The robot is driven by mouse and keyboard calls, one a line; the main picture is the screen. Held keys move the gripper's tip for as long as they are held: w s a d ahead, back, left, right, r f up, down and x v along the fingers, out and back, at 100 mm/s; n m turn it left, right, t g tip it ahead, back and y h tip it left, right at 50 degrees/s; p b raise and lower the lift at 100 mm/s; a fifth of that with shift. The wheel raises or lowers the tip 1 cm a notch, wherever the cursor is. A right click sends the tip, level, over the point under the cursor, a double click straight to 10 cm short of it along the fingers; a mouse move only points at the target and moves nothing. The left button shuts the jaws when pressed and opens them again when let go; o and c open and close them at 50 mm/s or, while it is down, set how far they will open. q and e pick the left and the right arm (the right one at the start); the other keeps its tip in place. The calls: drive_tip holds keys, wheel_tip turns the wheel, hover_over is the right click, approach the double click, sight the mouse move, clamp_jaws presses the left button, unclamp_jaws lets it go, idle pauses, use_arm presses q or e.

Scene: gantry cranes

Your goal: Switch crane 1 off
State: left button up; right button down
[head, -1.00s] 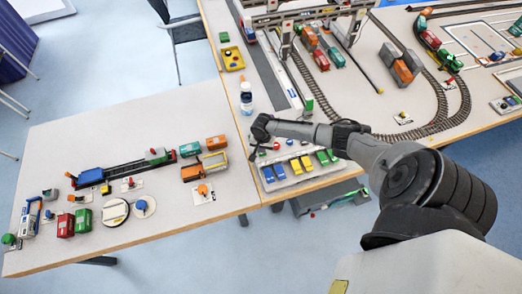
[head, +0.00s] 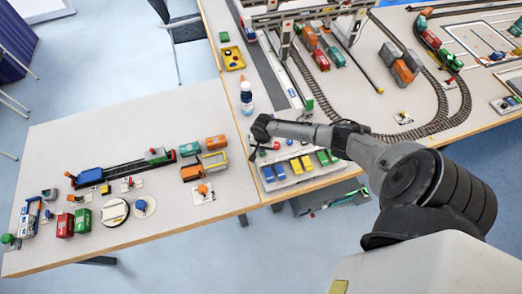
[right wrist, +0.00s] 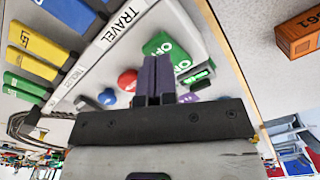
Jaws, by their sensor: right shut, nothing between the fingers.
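The crane control panel (head: 296,181) lies at the near edge of the right-hand table, with blue, yellow and green keys. In the right wrist view, a green switch with white ON/OFF-like lettering (right wrist: 165,46) sits at the panel's end. A red button (right wrist: 127,80) and a blue button (right wrist: 107,97) are beside it. My right gripper (right wrist: 157,62) is shut and empty, its dark fingertips overlapping the green switch's lower edge; I cannot tell whether they touch. In the head view my right gripper (head: 252,155) is small at the panel's left end. My left gripper is not in view.
The gantry crane (head: 300,18) stands over tracks and containers at the back. The left table holds a toy train (head: 90,177) and several toy vehicles.

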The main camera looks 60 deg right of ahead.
drive_tip(key=shift+f, duration=0.3)
drive_tip(key=shift+f+b, duration=0.35)
drive_tip(key=shift+f+b, duration=0.35)
drive_tip(key=shift+f, duration=0.1)
idle(0.4)
wheel_tip(320, 180, up, 4)
drive_tip(key=p, duration=0.4)
drive_tip(key=shift+f, duration=0.2)
wheel_tip(320, 180, up, 4)
drive_tip(key=p, duration=0.4)
drive_tip(key=shift+f, duration=0.25)
idle(0.4)
